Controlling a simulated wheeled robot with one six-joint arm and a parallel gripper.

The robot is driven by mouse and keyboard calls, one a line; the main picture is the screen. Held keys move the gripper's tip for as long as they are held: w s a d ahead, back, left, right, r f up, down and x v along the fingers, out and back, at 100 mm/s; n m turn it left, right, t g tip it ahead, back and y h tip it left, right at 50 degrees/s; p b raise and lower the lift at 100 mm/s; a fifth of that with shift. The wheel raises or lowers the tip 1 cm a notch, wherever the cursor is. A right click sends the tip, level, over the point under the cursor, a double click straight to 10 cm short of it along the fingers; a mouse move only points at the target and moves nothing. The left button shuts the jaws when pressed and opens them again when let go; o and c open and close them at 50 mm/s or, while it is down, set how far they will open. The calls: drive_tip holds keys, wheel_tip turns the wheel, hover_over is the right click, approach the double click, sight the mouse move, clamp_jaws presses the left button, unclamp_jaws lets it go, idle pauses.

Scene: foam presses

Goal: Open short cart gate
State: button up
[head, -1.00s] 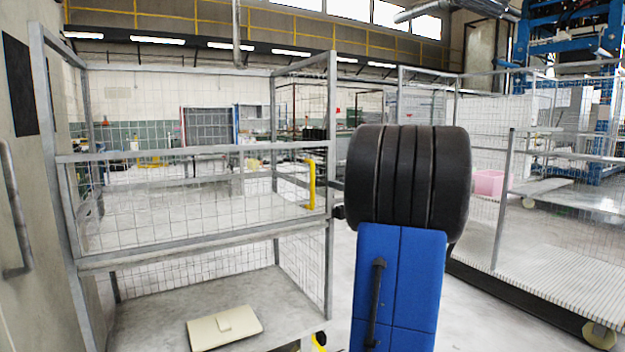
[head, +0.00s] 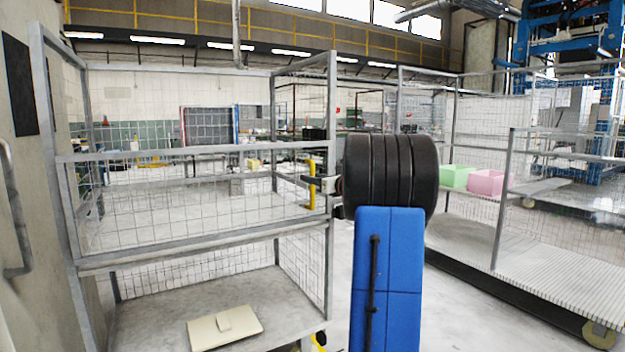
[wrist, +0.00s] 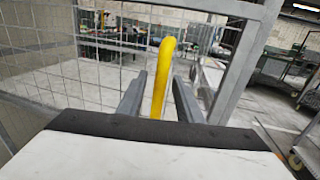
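The cart's short gate (head: 190,151) is a grey-framed wire-mesh panel across the cart front at left in the head view. It stands upright, level with the cart posts. Its yellow handle (head: 311,186) is at the gate's right end, and shows in the wrist view (wrist: 161,75) as an upright curved bar. My gripper (wrist: 158,95) is open, with its two grey fingers on either side of the handle and gaps visible. In the head view, my gripper (head: 314,182) is small at the handle, partly hidden by my arm. Contact with the handle cannot be told.
A beige flat box (head: 224,327) lies on the cart's lower deck. A wall with a handle is at far left. Grey floor shows between the carts.

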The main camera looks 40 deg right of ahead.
clamp_jaws()
